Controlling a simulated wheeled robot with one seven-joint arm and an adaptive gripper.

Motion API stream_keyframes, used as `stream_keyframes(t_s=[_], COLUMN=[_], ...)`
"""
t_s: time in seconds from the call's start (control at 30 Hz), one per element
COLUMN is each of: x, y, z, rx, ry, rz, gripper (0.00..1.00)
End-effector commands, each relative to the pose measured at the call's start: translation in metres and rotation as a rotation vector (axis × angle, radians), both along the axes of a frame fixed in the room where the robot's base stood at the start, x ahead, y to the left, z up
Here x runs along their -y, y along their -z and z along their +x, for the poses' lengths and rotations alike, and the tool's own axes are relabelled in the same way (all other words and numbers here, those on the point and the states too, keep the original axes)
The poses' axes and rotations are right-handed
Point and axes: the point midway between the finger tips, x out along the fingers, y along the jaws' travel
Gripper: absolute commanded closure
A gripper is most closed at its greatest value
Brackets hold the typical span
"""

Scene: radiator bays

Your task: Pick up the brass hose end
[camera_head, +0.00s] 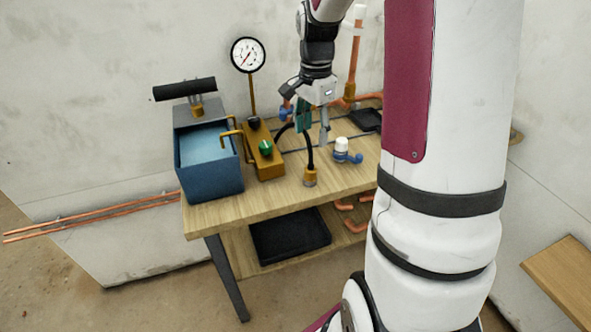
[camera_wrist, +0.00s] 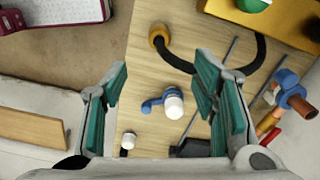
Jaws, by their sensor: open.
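The brass hose end (camera_head: 310,178) is a short brass fitting on the tip of a black hose (camera_head: 308,140). It stands at the front edge of the wooden bench. In the wrist view the brass hose end (camera_wrist: 158,38) lies at the top, beyond my fingertips. My gripper (camera_head: 313,125) is above the bench, behind and higher than the hose end, with its fingers pointing down. In the wrist view my gripper (camera_wrist: 160,72) is open, its teal pads wide apart with nothing held between them.
A blue valve with a white cap (camera_head: 341,148) stands right of the hose end; it shows between my fingers in the wrist view (camera_wrist: 172,103). The brass pump block with a green knob (camera_head: 265,150) and blue tank (camera_head: 212,180) are left. Copper pipework (camera_wrist: 292,98) stands behind.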

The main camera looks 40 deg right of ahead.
Motion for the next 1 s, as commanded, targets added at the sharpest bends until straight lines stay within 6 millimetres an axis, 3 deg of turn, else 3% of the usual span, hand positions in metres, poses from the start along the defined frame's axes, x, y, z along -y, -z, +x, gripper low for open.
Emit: stream_keyframes(t_s=[0.3,0.63,1.0], x=[-0.001,-0.001,-0.002], y=[0.058,0.085,0.129], z=[-0.001,-0.001,-0.001], rx=[-0.003,-0.002,-0.001], ry=[-0.001,-0.003,-0.004], rz=[0.003,0.002,0.001], gripper=[0.46,0.46,0.46])
